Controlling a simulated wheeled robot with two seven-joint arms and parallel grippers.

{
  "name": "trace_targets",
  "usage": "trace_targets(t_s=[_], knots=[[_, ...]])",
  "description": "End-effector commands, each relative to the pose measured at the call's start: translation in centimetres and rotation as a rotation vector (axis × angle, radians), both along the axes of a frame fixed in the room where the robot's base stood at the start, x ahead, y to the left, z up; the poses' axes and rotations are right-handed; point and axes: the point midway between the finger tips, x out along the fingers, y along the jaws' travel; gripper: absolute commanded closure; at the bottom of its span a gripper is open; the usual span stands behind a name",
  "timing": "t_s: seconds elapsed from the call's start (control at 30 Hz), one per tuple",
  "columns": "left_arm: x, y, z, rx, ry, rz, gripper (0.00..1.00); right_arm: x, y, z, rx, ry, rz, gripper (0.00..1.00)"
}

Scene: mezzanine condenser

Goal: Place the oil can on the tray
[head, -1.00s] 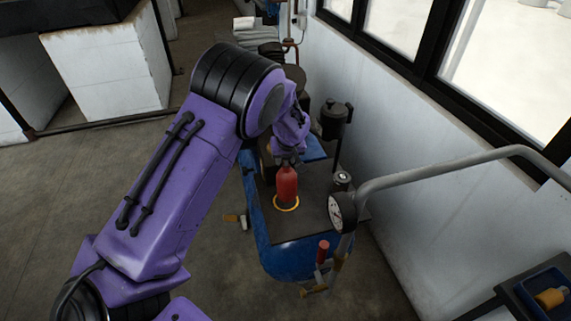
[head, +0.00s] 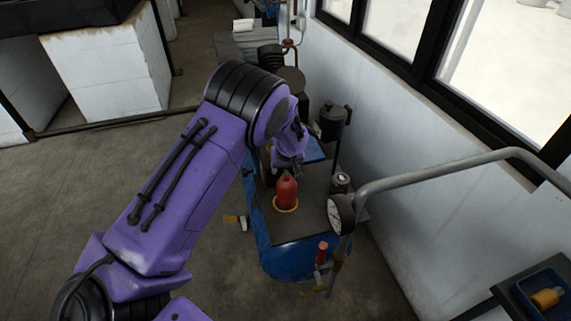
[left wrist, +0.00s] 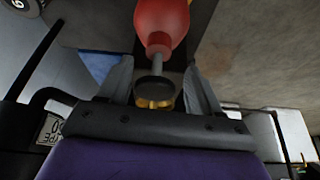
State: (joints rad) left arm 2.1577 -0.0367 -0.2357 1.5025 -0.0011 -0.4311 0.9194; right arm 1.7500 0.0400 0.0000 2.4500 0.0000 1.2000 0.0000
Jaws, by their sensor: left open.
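The red oil can (head: 287,191) stands upright on the dark flat top (head: 312,212) of a blue tank, with a yellow ring (head: 293,208) around its base. No separate tray can be told apart from this dark top. My left gripper (head: 288,163) is just behind and above the can in the head view, its fingers partly hidden. In the left wrist view, the open fingers (left wrist: 159,68) lie either side of the can's narrow grey spout, and the red body (left wrist: 162,22) is beyond the tips. I see no clear finger contact. My right gripper is not in view.
A pressure gauge (head: 340,214) and grey bent handle (head: 430,174) stand right of the can. A black cylinder (head: 333,122) is behind it, near the wall. A blue bin (head: 535,287) with a yellow thing is at lower right. Open floor lies left of the tank.

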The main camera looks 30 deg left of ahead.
Motion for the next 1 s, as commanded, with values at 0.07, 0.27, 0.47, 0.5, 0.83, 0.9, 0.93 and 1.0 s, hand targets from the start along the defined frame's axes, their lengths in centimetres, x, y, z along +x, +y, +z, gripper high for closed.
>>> trace_targets(t_s=[0.07,0.27,0.47,0.5,0.83,0.9,0.93,1.0], knots=[[-0.1,-0.3,1.1,0.0,-0.004,-0.002,0.36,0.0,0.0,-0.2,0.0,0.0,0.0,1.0],[-1.5,-1.7,5.7,0.001,-0.006,-0.002,0.36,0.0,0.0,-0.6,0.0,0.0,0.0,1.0],[-2.7,-2.8,9.6,0.001,-0.004,0.0,0.36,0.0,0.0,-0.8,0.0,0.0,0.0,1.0],[-2.8,-3.0,10.1,0.0,-0.004,0.0,0.36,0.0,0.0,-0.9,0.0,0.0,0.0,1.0],[-3.4,-3.4,10.0,-0.006,0.004,-0.006,0.36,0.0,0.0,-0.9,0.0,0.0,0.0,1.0],[-4.4,-3.8,6.8,-0.028,0.014,-0.026,0.36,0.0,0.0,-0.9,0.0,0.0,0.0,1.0],[-5.3,-4.2,4.6,-0.042,0.019,-0.039,0.36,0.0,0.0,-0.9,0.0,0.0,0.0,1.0],[-8.6,-5.2,-1.9,-0.077,0.029,-0.078,0.36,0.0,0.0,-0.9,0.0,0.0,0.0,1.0]])
